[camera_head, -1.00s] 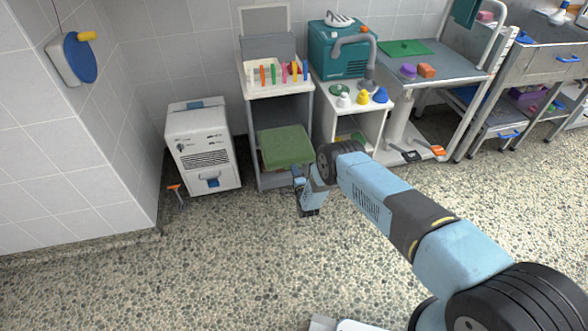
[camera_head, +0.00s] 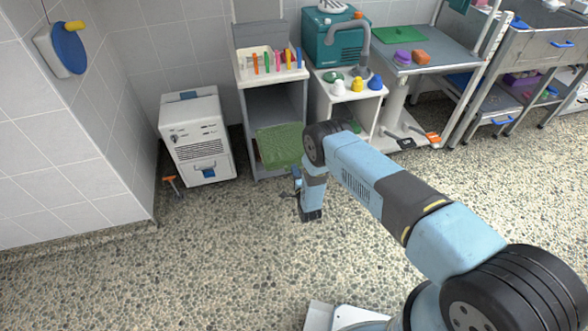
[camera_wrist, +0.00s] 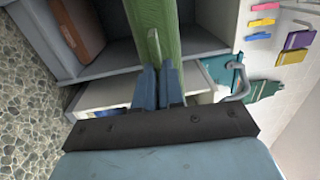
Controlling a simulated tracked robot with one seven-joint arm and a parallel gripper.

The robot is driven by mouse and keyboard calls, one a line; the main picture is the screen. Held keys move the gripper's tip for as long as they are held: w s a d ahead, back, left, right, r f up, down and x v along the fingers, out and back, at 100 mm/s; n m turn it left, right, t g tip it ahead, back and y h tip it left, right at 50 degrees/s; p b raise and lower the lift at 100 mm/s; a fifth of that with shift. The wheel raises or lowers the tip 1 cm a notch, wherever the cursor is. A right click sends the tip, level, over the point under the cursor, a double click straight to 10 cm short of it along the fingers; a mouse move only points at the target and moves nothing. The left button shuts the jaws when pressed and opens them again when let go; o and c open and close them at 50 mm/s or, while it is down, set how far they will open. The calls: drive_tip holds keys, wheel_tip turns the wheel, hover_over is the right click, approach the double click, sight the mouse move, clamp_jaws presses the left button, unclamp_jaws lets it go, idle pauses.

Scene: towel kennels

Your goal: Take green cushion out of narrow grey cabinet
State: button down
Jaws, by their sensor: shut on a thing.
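The green cushion (camera_head: 279,146) is at the lower opening of the narrow grey cabinet (camera_head: 249,130) in the head view, slightly tilted. It appears to stick out at the front. In the wrist view the cushion (camera_wrist: 165,22) is a green slab seen edge-on, running up between my fingers. My gripper (camera_wrist: 157,70) is shut on its near edge. A pale strip, perhaps a handle, shows by the fingertips. In the head view my arm hides part of the cushion's right side, and the grip itself is not clear.
A brown box (camera_wrist: 78,28) is inside the cabinet beside the cushion. A white unit (camera_head: 198,135) stands left of the cabinet, and a white shelf unit (camera_head: 356,106) stands right. Colored items stand on the cabinet top. The speckled floor (camera_head: 220,250) in front is clear.

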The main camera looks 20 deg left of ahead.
wheel_tip(320, 180, up, 29)
drive_tip(key=s+d, duration=0.1)
drive_tip(key=shift+s, duration=0.35)
idle(2.3)
